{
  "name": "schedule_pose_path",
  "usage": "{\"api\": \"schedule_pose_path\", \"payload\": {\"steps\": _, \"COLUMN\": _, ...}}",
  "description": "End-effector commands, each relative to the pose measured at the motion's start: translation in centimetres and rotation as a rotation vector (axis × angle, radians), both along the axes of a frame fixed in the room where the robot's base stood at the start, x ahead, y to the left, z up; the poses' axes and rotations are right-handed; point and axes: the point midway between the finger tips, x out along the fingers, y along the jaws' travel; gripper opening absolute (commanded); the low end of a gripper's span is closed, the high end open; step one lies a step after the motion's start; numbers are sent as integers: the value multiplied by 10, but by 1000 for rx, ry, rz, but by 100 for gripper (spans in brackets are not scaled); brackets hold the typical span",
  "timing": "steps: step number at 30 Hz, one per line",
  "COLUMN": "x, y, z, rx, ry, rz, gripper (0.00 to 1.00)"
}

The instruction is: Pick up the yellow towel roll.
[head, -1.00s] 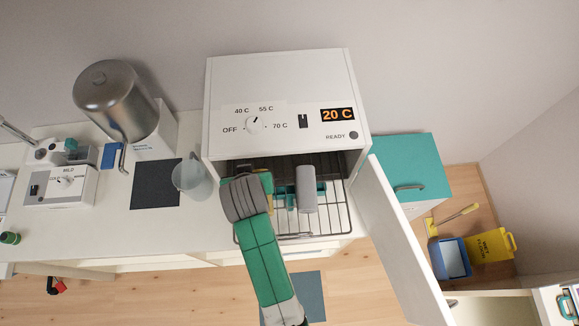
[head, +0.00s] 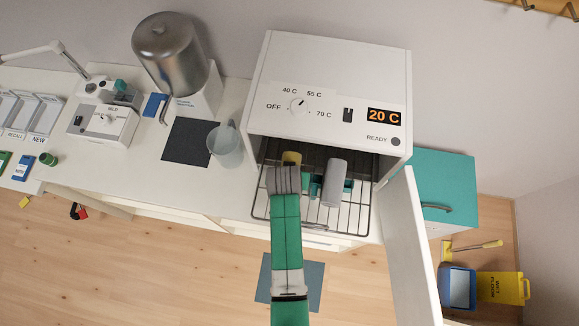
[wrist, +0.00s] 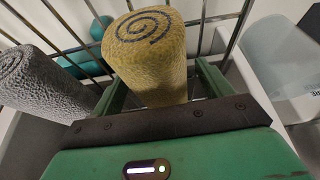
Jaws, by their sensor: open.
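The yellow towel roll (wrist: 148,62), with a dark spiral on its end, stands between the two green fingers of my gripper (wrist: 158,88) in the wrist view. The fingers are apart, one on each side of the roll; I cannot tell whether either touches it. In the head view only a bit of the yellow roll (head: 291,158) shows at the front of the warming cabinet (head: 330,95), behind my arm's end. My gripper is mostly hidden there.
A grey towel roll (head: 334,183) lies right of my arm on the wire rack (head: 352,218); it also shows in the wrist view (wrist: 42,80). Teal parts sit behind it. The cabinet's open door (head: 408,245) stands on the right. A clear jug (head: 226,145) stands left.

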Motion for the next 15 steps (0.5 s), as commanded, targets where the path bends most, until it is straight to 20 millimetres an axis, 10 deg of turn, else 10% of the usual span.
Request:
{"api": "schedule_pose_path", "payload": {"steps": 5, "x": 0, "y": 0, "z": 0, "rx": 0, "ry": 0, "rz": 0, "gripper": 78}}
{"api": "schedule_pose_path", "payload": {"steps": 13, "x": 0, "y": 0, "z": 0, "rx": 0, "ry": 0, "rz": 0, "gripper": 28}}
{"api": "schedule_pose_path", "payload": {"steps": 15, "x": 0, "y": 0, "z": 0, "rx": 0, "ry": -1, "rz": 0, "gripper": 28}}
